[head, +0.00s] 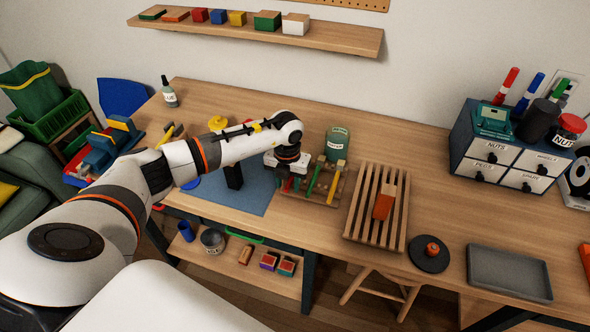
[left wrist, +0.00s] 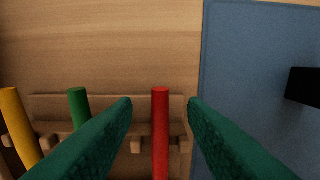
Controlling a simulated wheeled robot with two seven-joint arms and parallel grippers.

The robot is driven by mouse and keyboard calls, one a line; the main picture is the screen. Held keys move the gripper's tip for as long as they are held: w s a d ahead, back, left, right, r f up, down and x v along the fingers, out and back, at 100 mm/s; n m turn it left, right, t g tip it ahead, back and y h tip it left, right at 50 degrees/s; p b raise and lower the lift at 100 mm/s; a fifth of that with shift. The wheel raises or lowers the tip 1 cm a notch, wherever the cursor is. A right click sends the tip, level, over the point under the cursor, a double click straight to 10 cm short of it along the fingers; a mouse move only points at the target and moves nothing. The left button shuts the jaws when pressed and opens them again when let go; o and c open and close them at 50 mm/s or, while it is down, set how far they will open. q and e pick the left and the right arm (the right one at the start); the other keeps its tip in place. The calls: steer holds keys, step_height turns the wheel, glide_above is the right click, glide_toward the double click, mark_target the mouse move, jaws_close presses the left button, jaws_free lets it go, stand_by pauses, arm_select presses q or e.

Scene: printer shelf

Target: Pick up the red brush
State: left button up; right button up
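The red brush (left wrist: 160,135) stands in a wooden rack (left wrist: 110,101) in the left wrist view. Its handle shows between the two green fingers of my left gripper (left wrist: 159,104), which are spread with a gap on both sides. In the head view the left gripper (head: 291,176) is over the left end of the rack (head: 327,199); the red brush (head: 288,185) shows only in part below the hand. A green brush (head: 314,178) and a yellow brush (head: 336,181) stand to its right. The right gripper is not in view.
A blue mat (head: 250,198) with a black upright part (head: 233,176) lies left of the rack.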

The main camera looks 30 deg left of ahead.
arm_select(q)
steer(key=shift+c, duration=0.2)
jaws_close()
step_height(320, 180, up, 10)
steer(key=b, duration=0.2)
steer(key=shift+b, duration=0.35)
